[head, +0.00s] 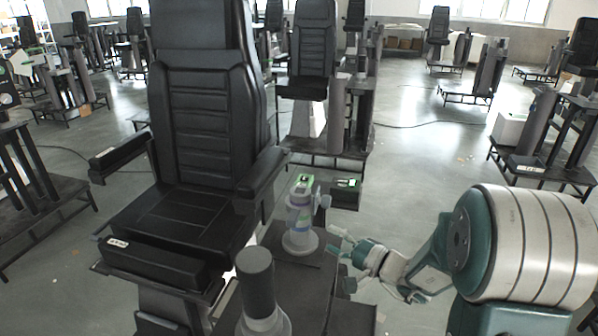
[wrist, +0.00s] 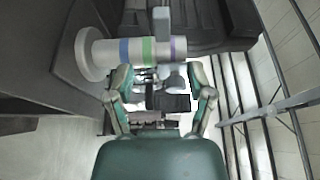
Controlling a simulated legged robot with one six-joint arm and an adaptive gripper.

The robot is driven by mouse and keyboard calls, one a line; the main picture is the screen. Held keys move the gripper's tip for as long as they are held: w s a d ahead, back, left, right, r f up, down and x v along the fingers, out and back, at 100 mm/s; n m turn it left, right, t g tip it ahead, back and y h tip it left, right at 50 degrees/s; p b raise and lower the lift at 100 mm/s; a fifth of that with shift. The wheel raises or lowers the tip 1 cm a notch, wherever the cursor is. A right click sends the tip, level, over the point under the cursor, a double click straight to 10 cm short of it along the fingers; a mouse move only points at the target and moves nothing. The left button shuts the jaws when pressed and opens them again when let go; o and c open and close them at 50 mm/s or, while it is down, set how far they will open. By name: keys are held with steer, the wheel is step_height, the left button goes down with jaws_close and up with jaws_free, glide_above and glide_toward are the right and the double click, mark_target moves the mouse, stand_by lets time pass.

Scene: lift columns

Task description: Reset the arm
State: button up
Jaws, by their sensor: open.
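My arm reaches in from the right side of the head view. My gripper (head: 342,258) is at its end, low and to the right of a light grey lift column (head: 300,218) with a green-marked top and a side knob. The fingers are spread and hold nothing. In the wrist view my gripper (wrist: 158,72) is open, with both fingers bent outward. The lift column (wrist: 135,52), with blue, green and purple bands, lies across the picture just beyond the fingertips. I cannot tell whether a finger touches it.
A black padded chair (head: 205,130) stands left of the column. A dark cylinder (head: 257,285) stands in front. Another black chair (head: 313,50) and a stand (head: 350,120) are behind. More stands line the right. Grey floor (head: 430,150) is open at centre right.

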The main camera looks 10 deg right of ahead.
steer(key=s+a+r+n+g+h, duration=0.25)
steer(key=s+a+g, duration=0.2)
steer(key=s, duration=0.35)
steer(key=s+a+r+n+g+h, duration=0.1)
steer(key=s+a+n+g, duration=0.3)
steer(key=s+g, duration=0.3)
steer(key=s+d+r+n+t+h, duration=0.2)
steer(key=s+d+r+t+h, duration=0.1)
steer(key=s+d+h, duration=0.6)
steer(key=shift+s+t, duration=0.6)
steer(key=shift+t, duration=0.15)
steer(key=shift+r+h, duration=0.1)
steer(key=shift+h, duration=0.15)
stand_by(0.6)
